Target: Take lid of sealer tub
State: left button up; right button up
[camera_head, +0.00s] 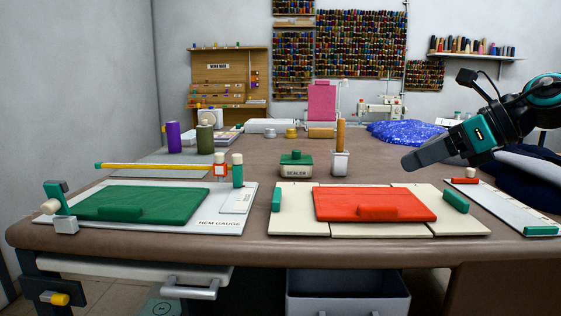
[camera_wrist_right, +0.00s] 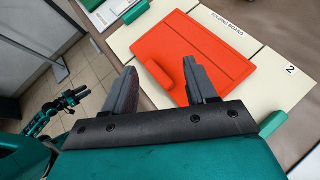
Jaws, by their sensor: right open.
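The sealer tub (camera_head: 296,171) is a small cream tub labelled SEALER, standing upright on the table behind the folding board. Its dark green lid (camera_head: 296,158) sits on top and has a small knob. My right gripper (camera_head: 407,164) is in the air to the right of the tub, apart from it, pointing left and down. In the right wrist view its two fingers (camera_wrist_right: 163,88) are spread with nothing between them, and red cloth shows beyond. The tub and lid do not show in that view.
A white pot with a wooden-handled tool (camera_head: 340,162) stands right beside the tub. The folding board (camera_head: 448,222) with red cloth (camera_head: 370,203) lies in front. The hem gauge board (camera_head: 225,222) with green cloth (camera_head: 140,203) is left. Blue fabric (camera_head: 405,131) lies behind. Table between pot and gripper is clear.

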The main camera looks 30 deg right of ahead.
aim_at(296, 158)
jog(key=i, duration=0.95)
